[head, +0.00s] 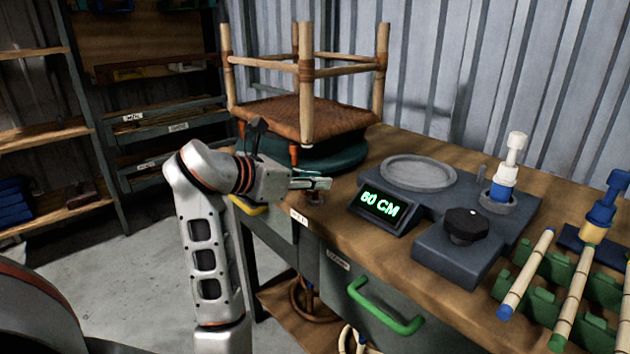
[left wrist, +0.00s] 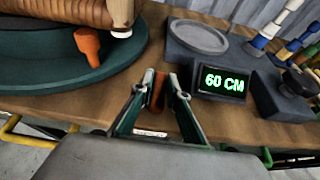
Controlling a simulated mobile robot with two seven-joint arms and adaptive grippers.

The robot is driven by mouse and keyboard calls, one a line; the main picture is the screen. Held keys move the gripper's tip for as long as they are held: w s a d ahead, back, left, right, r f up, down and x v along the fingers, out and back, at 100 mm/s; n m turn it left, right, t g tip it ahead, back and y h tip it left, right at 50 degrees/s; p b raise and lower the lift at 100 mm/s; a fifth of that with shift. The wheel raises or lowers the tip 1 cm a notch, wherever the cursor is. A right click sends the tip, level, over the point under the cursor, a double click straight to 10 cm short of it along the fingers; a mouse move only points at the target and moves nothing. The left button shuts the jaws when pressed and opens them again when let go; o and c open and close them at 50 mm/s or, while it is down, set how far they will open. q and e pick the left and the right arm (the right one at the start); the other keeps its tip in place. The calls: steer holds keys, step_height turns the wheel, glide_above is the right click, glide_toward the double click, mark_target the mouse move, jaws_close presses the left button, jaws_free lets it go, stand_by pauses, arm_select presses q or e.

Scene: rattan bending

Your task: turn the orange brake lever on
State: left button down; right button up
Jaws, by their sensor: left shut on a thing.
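My left gripper (head: 318,183) is at the front edge of the workbench, just in front of the dark green turntable (head: 345,158). In the left wrist view its two fingers (left wrist: 160,88) stand on either side of an upright orange-brown piece (left wrist: 157,91), which looks like the brake lever, and are shut on it. In the head view the fingers mostly hide this piece; a small dark reddish base (head: 316,198) shows below them. My right gripper is not in view.
An upturned rattan stool (head: 310,112) sits on the turntable, with an orange clamp (left wrist: 88,45) beside it. To the right are a display (head: 380,205) reading 60 CM, a grey device with a black knob (head: 466,225), and green racks (head: 540,268) holding poles.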

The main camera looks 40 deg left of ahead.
arm_select(q)
steer(key=shift+f, duration=0.25)
steer(key=c, duration=2)
jaws_free()
steer(key=shift+o, duration=0.2)
steer(key=shift+r, duration=0.1)
steer(key=shift+s+r, duration=0.1)
steer(key=shift+s+r, duration=0.15)
steer(key=shift+s, duration=0.2)
steer(key=v, duration=0.6)
steer(key=shift+s, duration=0.25)
steer(key=shift+r, duration=0.1)
